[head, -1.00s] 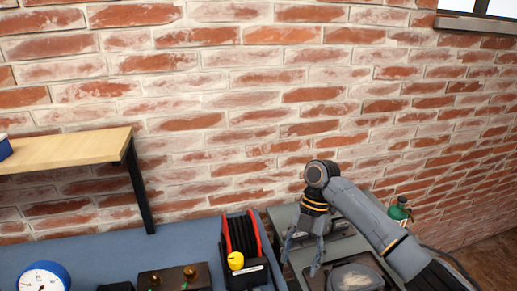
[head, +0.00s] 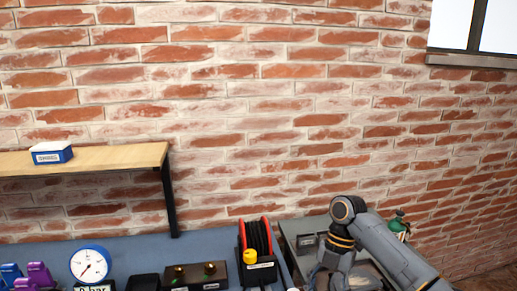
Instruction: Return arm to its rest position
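One grey arm of mine comes in from the lower right in the head view, so I take it as my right arm. It bends down at a dark round joint with yellow bands. Its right gripper (head: 318,279) points down over the grey unit beside the bench and is partly cut off by the bottom edge. I cannot tell whether its fingers are open or shut. My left gripper is not in view.
A wooden shelf (head: 110,158) holds a blue and white box (head: 51,153). The blue bench (head: 205,247) carries a dial gauge (head: 90,264), a black cable reel (head: 258,240) and a dark box with knobs (head: 195,275). A green bottle (head: 398,225) stands behind my arm. A brick wall (head: 250,120) closes the back.

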